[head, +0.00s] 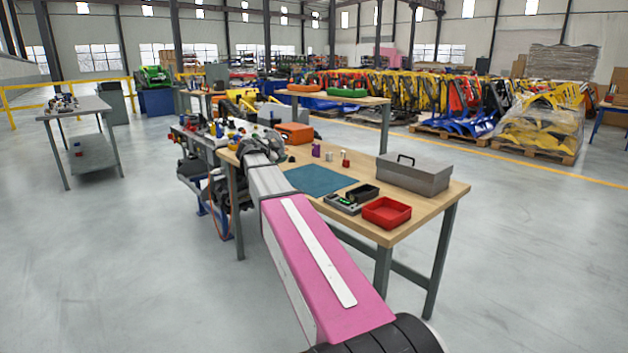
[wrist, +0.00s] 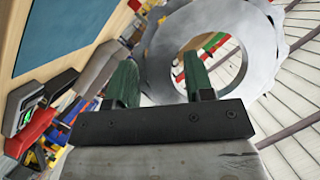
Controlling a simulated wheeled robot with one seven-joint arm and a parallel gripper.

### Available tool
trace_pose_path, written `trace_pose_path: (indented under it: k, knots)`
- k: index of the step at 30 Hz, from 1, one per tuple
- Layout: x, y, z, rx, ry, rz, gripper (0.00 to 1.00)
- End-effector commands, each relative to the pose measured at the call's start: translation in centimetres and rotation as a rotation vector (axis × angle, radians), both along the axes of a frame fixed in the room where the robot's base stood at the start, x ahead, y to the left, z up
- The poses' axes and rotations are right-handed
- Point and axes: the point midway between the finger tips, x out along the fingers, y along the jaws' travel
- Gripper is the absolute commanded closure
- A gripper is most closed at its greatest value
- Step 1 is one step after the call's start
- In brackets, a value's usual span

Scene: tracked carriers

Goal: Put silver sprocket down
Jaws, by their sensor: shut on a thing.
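The silver sprocket (wrist: 222,14) is a large flat toothed ring with a round hole, at the top of the wrist view. My gripper (wrist: 160,78) is shut on it; the green fingers reach up to its near side, and the right finger shows in front of the hole. The exact contact is hard to see. In the head view my gripper (head: 264,143) is over the far left end of the wooden table (head: 424,207), and I cannot make out the sprocket there.
A blue mat (head: 321,180) lies bare on the table. A grey toolbox (head: 414,176), a red bin (head: 386,213), a black bin (head: 363,193) and a grey device (head: 341,205) stand to its right. Small coloured parts (head: 316,151) stand behind it, near an orange case (head: 294,133).

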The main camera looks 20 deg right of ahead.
Motion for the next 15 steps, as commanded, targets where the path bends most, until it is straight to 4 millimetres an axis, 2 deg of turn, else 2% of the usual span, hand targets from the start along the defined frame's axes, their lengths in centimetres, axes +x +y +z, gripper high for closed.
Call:
trace_pose_path:
  k: [5,15]
  knots:
    - [0.1,-1.3,0.1,0.001,-0.002,-0.057,0.85]
    - [-0.3,-7.6,-3.7,0.001,-0.003,-0.058,0.85]
